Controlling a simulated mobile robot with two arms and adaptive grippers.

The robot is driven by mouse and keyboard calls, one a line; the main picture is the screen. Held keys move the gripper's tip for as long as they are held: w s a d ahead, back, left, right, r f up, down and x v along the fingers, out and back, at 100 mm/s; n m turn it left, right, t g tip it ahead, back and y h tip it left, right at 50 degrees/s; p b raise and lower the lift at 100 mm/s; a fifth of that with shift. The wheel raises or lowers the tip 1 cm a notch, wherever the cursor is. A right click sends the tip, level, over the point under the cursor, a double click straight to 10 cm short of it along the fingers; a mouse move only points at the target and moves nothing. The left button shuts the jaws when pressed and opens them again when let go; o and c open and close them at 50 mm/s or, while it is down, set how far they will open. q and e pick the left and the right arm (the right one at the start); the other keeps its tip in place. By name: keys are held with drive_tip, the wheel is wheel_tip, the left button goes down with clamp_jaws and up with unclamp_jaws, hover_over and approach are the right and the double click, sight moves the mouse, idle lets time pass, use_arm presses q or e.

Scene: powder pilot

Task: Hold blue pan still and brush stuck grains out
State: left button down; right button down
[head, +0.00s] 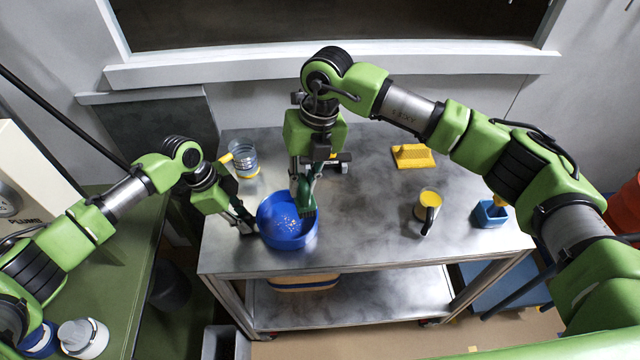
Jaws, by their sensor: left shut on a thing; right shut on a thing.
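The blue pan (287,240) sits at the front left of the metal table, with pale grains on its inside floor. My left gripper (246,222) is at the pan's left side, shut on its edge; the exact contact is small and partly hidden. My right gripper (303,172) points down over the pan, shut on a green brush (307,196). The brush's dark bristles reach down into the right part of the pan. I cannot tell whether they touch the pan's floor. The gripper hides the top of the brush.
A clear jar with a yellow band (245,160) stands behind the pan. The table's middle is clear. White-lidded jars (83,338) stand on the green bench.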

drive_tip(key=shift+w+a+f+m+t+h, duration=0.1)
drive_tip(key=shift+w+a+f+m+t, duration=0.25)
drive_tip(key=shift+a+f+m, duration=1)
drive_tip(key=shift+w+a+f+m+t+h, duration=0.1)
drive_tip(key=shift+w+a+f+m+t, duration=0.45)
drive_tip(key=shift+f+m, duration=1.5)
drive_tip(key=shift+w+a+f+m+t+h, duration=0.15)
drive_tip(key=shift+a+f+m, duration=0.95)
drive_tip(key=shift+m, duration=1.2)
drive_tip(key=shift+f, duration=0.95)
drive_tip(key=shift+d, duration=1.85)
drive_tip(key=shift+a, duration=1.9)
use_arm(q)
drive_tip(key=shift+d, duration=0.1)
use_arm(e)
wheel_tip(320, 180, up, 6)
